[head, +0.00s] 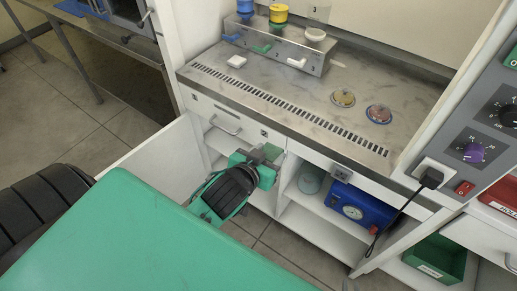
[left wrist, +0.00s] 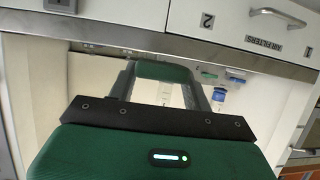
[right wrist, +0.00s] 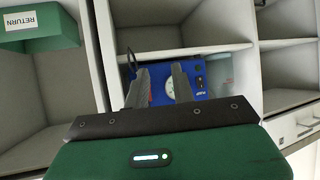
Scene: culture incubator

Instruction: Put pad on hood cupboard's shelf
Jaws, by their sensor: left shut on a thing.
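My left gripper (head: 266,160) is shut on the green pad (head: 271,151). It holds the pad in front of the hood cupboard, just below the drawer fronts. In the left wrist view the pad (left wrist: 163,70) spans the two fingertips. The open hood cupboard (head: 283,199) has a left section, partly hidden by my left gripper, and a right section. A shelf (right wrist: 185,50) shows in the right wrist view. My right gripper (right wrist: 160,80) is open and empty, facing the cupboard's right section. I cannot make it out in the head view.
A blue pump (head: 362,207) and a pale green round container (head: 311,179) stand in the right section. An open white door (head: 155,160) is at left. The worktop (head: 300,85) above carries a rack and dishes. A green return bin (head: 436,258) is at right.

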